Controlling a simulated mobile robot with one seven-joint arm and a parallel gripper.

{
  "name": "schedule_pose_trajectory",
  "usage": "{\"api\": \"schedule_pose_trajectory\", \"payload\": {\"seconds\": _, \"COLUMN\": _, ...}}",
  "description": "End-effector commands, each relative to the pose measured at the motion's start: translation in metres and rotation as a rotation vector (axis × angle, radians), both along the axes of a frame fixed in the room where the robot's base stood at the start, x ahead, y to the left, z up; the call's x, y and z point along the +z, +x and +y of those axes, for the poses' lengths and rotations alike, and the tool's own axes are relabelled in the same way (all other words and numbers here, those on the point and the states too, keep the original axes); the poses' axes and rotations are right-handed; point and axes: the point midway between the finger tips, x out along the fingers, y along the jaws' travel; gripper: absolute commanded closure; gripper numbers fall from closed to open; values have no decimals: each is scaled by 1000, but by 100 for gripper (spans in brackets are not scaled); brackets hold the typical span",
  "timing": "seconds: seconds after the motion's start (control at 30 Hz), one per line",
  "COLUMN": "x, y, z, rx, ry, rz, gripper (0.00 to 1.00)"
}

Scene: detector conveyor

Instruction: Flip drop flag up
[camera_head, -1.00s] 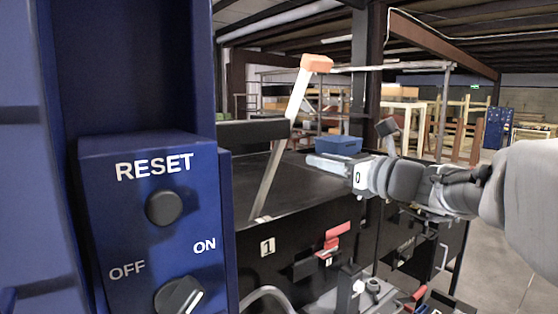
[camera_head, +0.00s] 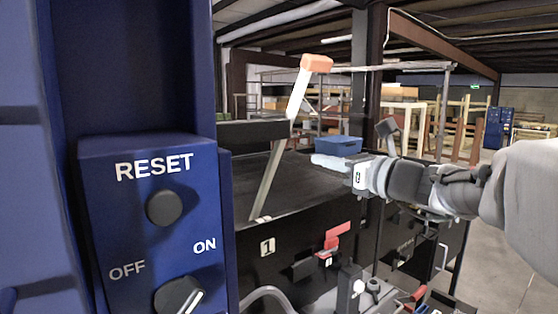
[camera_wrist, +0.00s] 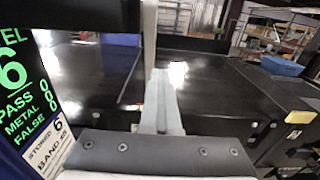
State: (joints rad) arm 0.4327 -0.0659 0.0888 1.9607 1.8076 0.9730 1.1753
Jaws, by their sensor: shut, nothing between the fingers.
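A pale slanted bar with an orange tip (camera_head: 317,63) rises from the black conveyor top (camera_head: 302,180) in the head view. A small red flag-like piece (camera_head: 338,236) is on the conveyor's black front, right of a label marked 1. I cannot tell for sure which of these is the drop flag. My gripper (camera_head: 322,162) is shut and empty, pointing left over the conveyor, right of the slanted bar. In the wrist view its closed fingers (camera_wrist: 160,98) reach forward above the black surface, with a pale upright bar (camera_wrist: 149,38) beyond them.
A blue panel (camera_head: 118,235) with a RESET button (camera_head: 165,207) and an OFF/ON knob (camera_head: 179,296) stands close on the left. A blue bin (camera_head: 338,146) is behind my gripper. A display with green text (camera_wrist: 25,90) is at left in the wrist view.

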Motion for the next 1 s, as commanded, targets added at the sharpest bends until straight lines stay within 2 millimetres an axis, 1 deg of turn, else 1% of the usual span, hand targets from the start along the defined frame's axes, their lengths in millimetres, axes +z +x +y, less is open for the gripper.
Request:
{"api": "schedule_pose_trajectory", "payload": {"seconds": 0.2, "x": 0, "y": 0, "z": 0, "rx": 0, "ry": 0, "rz": 0, "gripper": 100}}
{"api": "schedule_pose_trajectory", "payload": {"seconds": 0.23, "x": 0, "y": 0, "z": 0, "rx": 0, "ry": 0, "rz": 0, "gripper": 97}}
{"api": "schedule_pose_trajectory", "payload": {"seconds": 0.37, "x": 0, "y": 0, "z": 0, "rx": 0, "ry": 0, "rz": 0, "gripper": 74}}
{"api": "schedule_pose_trajectory", "payload": {"seconds": 0.4, "x": 0, "y": 0, "z": 0, "rx": 0, "ry": 0, "rz": 0, "gripper": 67}}
{"api": "schedule_pose_trajectory", "payload": {"seconds": 0.47, "x": 0, "y": 0, "z": 0, "rx": 0, "ry": 0, "rz": 0, "gripper": 56}}
{"api": "schedule_pose_trajectory", "payload": {"seconds": 0.5, "x": 0, "y": 0, "z": 0, "rx": 0, "ry": 0, "rz": 0, "gripper": 49}}
{"api": "schedule_pose_trajectory", "payload": {"seconds": 0.57, "x": 0, "y": 0, "z": 0, "rx": 0, "ry": 0, "rz": 0, "gripper": 38}}
{"api": "schedule_pose_trajectory", "payload": {"seconds": 0.6, "x": 0, "y": 0, "z": 0, "rx": 0, "ry": 0, "rz": 0, "gripper": 31}}
{"api": "schedule_pose_trajectory", "payload": {"seconds": 0.67, "x": 0, "y": 0, "z": 0, "rx": 0, "ry": 0, "rz": 0, "gripper": 20}}
{"api": "schedule_pose_trajectory", "payload": {"seconds": 0.7, "x": 0, "y": 0, "z": 0, "rx": 0, "ry": 0, "rz": 0, "gripper": 13}}
{"api": "schedule_pose_trajectory", "payload": {"seconds": 0.77, "x": 0, "y": 0, "z": 0, "rx": 0, "ry": 0, "rz": 0, "gripper": 2}}
{"api": "schedule_pose_trajectory", "payload": {"seconds": 0.8, "x": 0, "y": 0, "z": 0, "rx": 0, "ry": 0, "rz": 0, "gripper": 0}}
{"api": "schedule_pose_trajectory", "payload": {"seconds": 1.0, "x": 0, "y": 0, "z": 0, "rx": 0, "ry": 0, "rz": 0, "gripper": 0}}
